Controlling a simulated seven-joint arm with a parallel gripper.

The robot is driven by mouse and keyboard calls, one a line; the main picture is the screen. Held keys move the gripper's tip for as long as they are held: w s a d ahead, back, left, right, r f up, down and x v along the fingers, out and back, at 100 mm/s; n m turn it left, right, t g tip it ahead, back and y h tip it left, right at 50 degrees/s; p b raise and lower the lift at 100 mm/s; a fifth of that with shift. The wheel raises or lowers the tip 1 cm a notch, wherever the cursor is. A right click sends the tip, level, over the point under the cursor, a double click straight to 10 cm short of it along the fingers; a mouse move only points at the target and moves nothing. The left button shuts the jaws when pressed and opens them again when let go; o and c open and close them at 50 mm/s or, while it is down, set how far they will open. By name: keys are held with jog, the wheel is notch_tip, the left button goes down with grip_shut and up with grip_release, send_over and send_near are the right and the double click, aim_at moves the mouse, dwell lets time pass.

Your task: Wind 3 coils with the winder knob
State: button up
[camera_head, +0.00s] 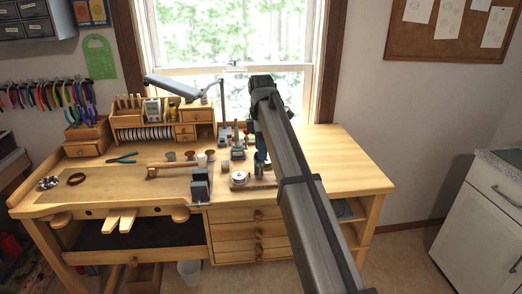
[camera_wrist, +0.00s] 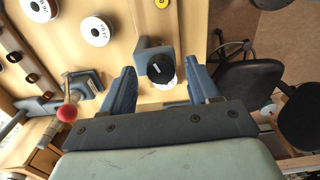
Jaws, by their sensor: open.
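In the wrist view, a black round knob with a white mark (camera_wrist: 159,68) sits on a blue-grey post (camera_wrist: 150,50), taken to be the winder. My gripper (camera_wrist: 163,75) is open, with one blue finger on each side of the knob. I see a gap on both sides and no contact. A white round part shows just behind the knob. In the head view, my arm reaches over the bench and hides most of the gripper and the winder. A wooden base (camera_head: 262,186) shows beside the arm. No coils can be counted.
A silver-white round piece (camera_head: 240,179) and a grey vise (camera_head: 201,186) stand left of the arm. A red ball handle (camera_wrist: 67,112) is left of my gripper in the wrist view, near white spools (camera_wrist: 97,30). The bench top right of the arm (camera_head: 345,168) is clear.

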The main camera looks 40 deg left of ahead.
jog(key=shift+f, duration=0.55)
jog(key=c, duration=1)
jog(key=shift+c, duration=0.2)
jog(key=shift+m, duration=0.3)
